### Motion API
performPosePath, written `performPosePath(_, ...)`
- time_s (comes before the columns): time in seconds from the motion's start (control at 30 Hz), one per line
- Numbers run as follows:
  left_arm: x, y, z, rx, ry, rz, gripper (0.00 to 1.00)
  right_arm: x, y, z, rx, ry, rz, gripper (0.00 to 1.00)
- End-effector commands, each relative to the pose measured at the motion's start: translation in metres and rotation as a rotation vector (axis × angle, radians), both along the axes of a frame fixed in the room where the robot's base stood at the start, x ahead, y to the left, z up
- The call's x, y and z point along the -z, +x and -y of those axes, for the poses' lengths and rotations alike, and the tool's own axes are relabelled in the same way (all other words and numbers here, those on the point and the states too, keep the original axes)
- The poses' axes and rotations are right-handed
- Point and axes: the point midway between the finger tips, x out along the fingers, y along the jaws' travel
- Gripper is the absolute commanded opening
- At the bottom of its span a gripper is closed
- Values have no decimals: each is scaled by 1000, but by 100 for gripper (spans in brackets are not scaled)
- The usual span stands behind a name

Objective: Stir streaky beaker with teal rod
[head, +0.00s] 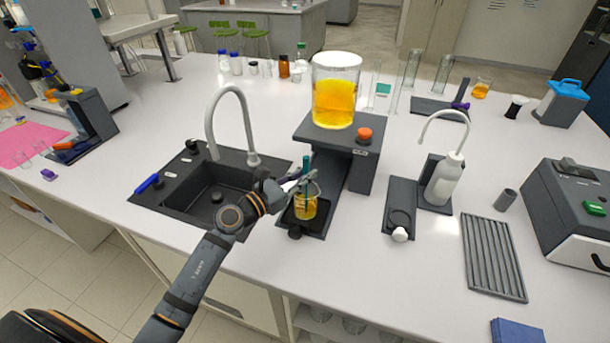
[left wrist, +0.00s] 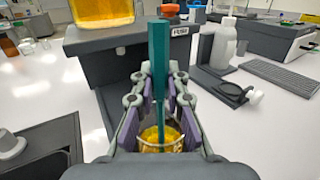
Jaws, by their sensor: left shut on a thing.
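The teal rod (left wrist: 158,70) stands upright between the fingers of my left gripper (left wrist: 158,100), which is shut on it. The rod also shows in the head view (head: 305,172), and my left gripper (head: 303,184) is just above the small beaker there. The beaker (head: 305,208) holds yellow-orange liquid and stands on a dark platform in front of the grey rig. In the left wrist view the beaker (left wrist: 160,139) is partly hidden by the fingers. The rod's lower end goes down into the beaker. I cannot make out streaks clearly. My right gripper is not in view.
A grey stand (head: 335,135) carries a large vessel of yellow liquid (head: 335,95) behind the beaker. A sink (head: 215,190) with a tall faucet is at left. A white wash bottle (head: 444,180) and a ring holder (head: 400,205) stand at right.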

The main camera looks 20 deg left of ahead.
Motion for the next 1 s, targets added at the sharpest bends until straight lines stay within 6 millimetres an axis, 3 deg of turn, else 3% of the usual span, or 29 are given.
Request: performPosePath(1.0,-95,0,0,0,1,1,0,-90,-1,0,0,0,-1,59)
